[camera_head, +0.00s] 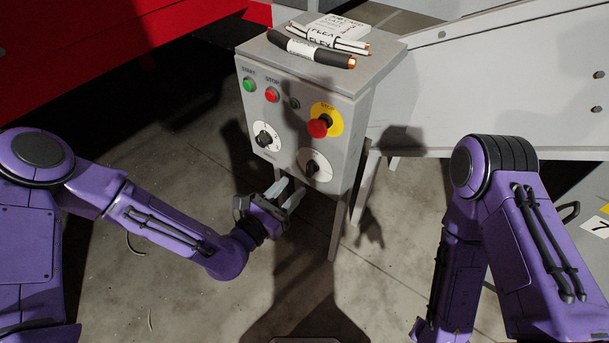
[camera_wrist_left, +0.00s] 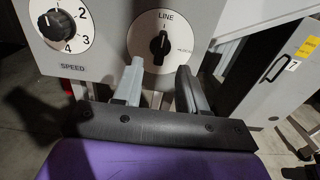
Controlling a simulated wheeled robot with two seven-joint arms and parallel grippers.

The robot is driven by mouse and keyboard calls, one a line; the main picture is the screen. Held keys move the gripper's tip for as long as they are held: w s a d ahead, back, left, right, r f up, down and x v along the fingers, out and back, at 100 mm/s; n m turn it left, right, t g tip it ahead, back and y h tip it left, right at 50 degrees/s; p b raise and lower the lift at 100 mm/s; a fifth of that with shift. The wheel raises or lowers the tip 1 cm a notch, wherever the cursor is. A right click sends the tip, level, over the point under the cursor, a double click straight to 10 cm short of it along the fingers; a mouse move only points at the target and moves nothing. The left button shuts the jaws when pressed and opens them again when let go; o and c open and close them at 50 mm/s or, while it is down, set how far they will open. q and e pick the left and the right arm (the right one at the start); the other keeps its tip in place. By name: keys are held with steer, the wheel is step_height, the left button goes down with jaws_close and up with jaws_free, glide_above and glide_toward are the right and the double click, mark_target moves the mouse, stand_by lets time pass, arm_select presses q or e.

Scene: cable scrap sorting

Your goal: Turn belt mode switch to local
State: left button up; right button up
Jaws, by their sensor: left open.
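The belt mode switch is a black knob on a white round dial (camera_head: 315,164) at the lower right of the grey control box. In the left wrist view the switch knob (camera_wrist_left: 159,43) stands upright, its mark toward the word LINE at the top; small lettering, hard to read, is at the dial's right. My left gripper (camera_head: 287,190) is open and empty, just below and in front of the dial. In the left wrist view its two fingers (camera_wrist_left: 159,72) are apart, with their tips below the knob on either side, not closed on it. My right gripper is out of view.
A numbered speed knob (camera_wrist_left: 60,26) sits left of the switch. Above are a red emergency stop (camera_head: 318,127) on yellow, a green button (camera_head: 249,84) and a red button (camera_head: 271,94). Cable pieces (camera_head: 312,52) lie on the box top. A grey conveyor side (camera_head: 500,90) stands right.

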mark_target(308, 172)
arm_select(q)
steer(key=x, duration=0.6)
steer(key=shift+w+d, duration=0.1)
steer(key=shift+d, duration=0.1)
jaws_close()
steer(key=m+b, duration=0.1)
steer(key=m, duration=0.3)
steer(key=shift+f, duration=0.15)
steer(key=m+b, duration=0.1)
steer(key=m, duration=0.3)
steer(key=shift+m, duration=0.3)
steer(key=m+b, duration=0.1)
steer(key=m, duration=0.3)
steer(key=m+b, duration=0.1)
steer(key=m, duration=0.4)
steer(key=shift+m, duration=0.3)
